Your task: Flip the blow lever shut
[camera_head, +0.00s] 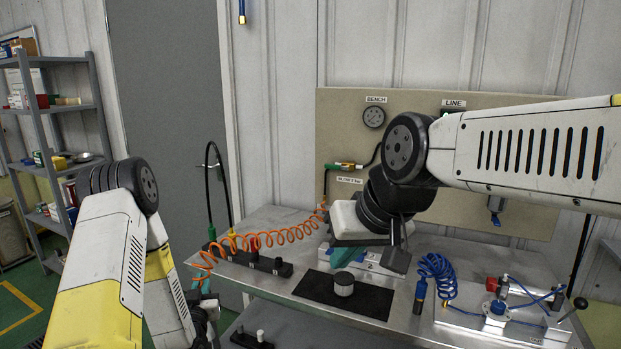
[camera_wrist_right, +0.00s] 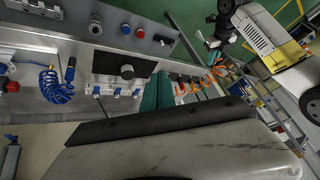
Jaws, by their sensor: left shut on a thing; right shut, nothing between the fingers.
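The blow lever seems to be part of the small green-and-yellow valve (camera_head: 345,166) on the beige wall panel, just above a label that appears to read blow. Its handle's exact position is too small to tell. My right gripper (camera_head: 345,257) is shut and empty, below and apart from the valve, over the bench. Its teal fingers (camera_wrist_right: 156,91) also show in the right wrist view.
A metal bench (camera_head: 290,215) carries a black mat (camera_head: 370,305) with a round grey piece (camera_head: 343,284). A blue coiled hose (camera_head: 436,270) and a fixture with a red knob (camera_head: 491,284) stand to the right. A shelf (camera_head: 52,130) is at far left.

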